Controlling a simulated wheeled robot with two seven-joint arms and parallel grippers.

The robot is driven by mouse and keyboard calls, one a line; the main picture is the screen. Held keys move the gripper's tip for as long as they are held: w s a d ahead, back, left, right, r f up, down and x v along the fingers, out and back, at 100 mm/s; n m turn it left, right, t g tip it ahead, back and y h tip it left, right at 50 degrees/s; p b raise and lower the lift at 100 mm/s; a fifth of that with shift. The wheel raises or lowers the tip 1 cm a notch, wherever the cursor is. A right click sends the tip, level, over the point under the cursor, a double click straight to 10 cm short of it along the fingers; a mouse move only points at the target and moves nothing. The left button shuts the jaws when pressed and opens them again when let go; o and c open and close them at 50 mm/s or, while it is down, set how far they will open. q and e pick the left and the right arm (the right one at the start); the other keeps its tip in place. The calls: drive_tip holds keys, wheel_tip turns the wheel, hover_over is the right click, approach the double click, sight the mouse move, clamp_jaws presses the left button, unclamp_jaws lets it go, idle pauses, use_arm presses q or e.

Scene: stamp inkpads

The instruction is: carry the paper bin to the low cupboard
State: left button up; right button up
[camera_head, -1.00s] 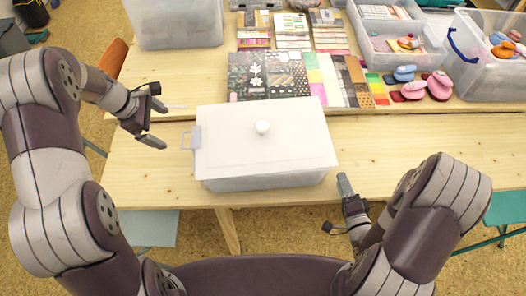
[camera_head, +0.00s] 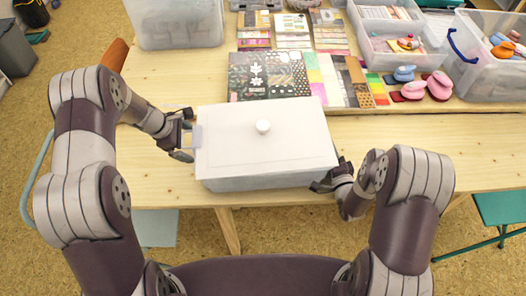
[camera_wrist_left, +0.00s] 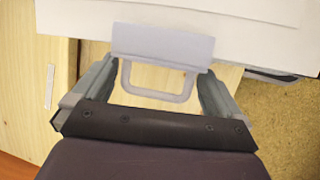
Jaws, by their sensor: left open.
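The paper bin (camera_head: 262,182) is a pale, see-through box with a flat white lid and a round knob, standing near the table's front edge. Its left handle (camera_wrist_left: 157,97) is a pale loop, seen in the left wrist view. My left gripper (camera_head: 189,139) is open at that handle; in the left wrist view its fingers (camera_wrist_left: 155,82) stand on either side of the loop. My right gripper (camera_head: 322,184) is at the bin's lower right corner; its jaws are too small and dark to read. The bin's right handle is hidden. I cannot make out a low cupboard.
The wooden table (camera_head: 440,150) is clear to the right of the bin. Patterned paper pads (camera_head: 268,75) lie just behind it. Stamps (camera_head: 438,86) and clear plastic boxes (camera_head: 480,60) stand at the back right. A teal stool (camera_head: 500,208) is at the right.

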use_arm(q)
drive_tip(key=c, duration=0.9)
use_arm(e)
clamp_jaws()
use_arm(q)
drive_tip(key=c, duration=0.9)
use_arm(e)
drive_tip(key=shift+s+f, duration=0.15)
drive_tip(key=shift+f, duration=0.1)
